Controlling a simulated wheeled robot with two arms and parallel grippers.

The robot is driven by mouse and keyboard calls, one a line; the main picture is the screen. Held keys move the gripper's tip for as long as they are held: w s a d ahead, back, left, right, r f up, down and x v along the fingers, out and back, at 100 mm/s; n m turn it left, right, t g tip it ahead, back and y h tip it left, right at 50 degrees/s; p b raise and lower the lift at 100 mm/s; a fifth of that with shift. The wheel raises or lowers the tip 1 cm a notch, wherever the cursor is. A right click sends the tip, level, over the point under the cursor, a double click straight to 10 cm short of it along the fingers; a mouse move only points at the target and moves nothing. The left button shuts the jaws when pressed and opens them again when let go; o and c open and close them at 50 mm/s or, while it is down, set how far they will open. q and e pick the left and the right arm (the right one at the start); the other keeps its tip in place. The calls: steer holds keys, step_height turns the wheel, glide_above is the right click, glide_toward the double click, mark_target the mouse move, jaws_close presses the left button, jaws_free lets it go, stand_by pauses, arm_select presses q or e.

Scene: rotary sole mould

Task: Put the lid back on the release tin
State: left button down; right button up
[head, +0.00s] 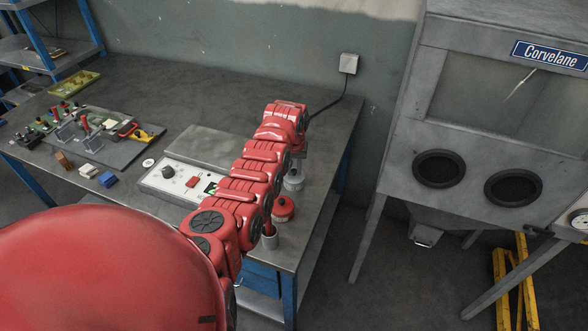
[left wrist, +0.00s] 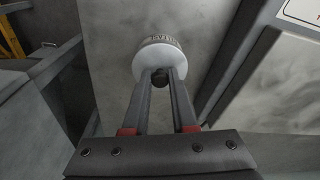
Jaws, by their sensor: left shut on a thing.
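In the left wrist view the release tin (left wrist: 160,39) shows as a pale round body with part of its lettering visible. The white lid (left wrist: 146,66) is nearest the camera, lined up with the tin. My left gripper (left wrist: 160,78) is shut on the lid's dark knob. I cannot tell whether the lid is fully seated or just above the rim. In the head view the pale grey tin (head: 293,181) stands near the bench's right edge. The left gripper is above it, mostly hidden by my red arm. My right gripper is not in view.
A red-topped pot (head: 283,208) and a small grey cylinder (head: 269,239) stand close by on the bench (head: 225,98). A control box (head: 180,181) lies left of my arm. The blasting cabinet (head: 400,150) stands right, across a floor gap. The bench's back middle is clear.

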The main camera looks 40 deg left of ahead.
arm_select(q)
steer(key=shift+c, duration=0.8)
jaws_free()
steer(key=shift+r, duration=0.1)
steer(key=shift+r+p, duration=0.55)
steer(key=shift+r, duration=2.9)
jaws_close()
